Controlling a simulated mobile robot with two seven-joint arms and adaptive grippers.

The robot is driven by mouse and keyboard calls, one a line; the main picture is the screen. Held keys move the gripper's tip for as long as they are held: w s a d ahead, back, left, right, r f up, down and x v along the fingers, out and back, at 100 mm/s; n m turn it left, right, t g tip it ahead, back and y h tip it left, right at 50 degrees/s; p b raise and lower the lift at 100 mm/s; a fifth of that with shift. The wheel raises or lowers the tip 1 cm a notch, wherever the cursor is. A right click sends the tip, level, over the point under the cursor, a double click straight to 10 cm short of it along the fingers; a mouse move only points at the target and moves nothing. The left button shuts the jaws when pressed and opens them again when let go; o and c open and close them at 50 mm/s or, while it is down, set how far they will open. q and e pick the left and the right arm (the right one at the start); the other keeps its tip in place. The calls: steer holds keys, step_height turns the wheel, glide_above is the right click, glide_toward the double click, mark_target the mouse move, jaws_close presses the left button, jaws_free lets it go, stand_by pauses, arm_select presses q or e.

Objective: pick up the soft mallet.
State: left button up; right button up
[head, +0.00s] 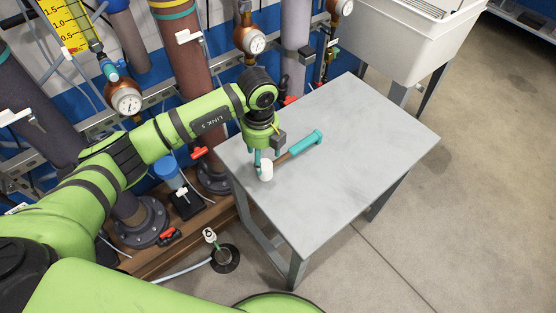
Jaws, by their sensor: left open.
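The soft mallet lies on the grey table (360,150), near its left edge. It has a white head (266,171), a brown shaft and a teal grip (306,143) that points up and to the right. My left gripper (264,161) points down over the head end of the mallet, with its teal fingers close to the head. It is open. I cannot tell whether the fingers touch the mallet. My right gripper is not in view.
Pipes with gauges (126,101) and red valve handles stand along the wall behind and left of the table. A white sink (415,35) stands behind the table at the right. The rest of the tabletop is bare, and the floor (470,210) at the right is clear.

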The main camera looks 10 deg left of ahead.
mark_target(265, 163)
arm_select(q)
steer(key=f, duration=0.3)
steer(key=f+p, duration=0.1)
steer(key=f, duration=0.2)
steer(key=shift+w+d+f, duration=0.1)
steer(key=shift+d+f, duration=0.05)
steer(key=shift+d, duration=0.05)
jaws_close()
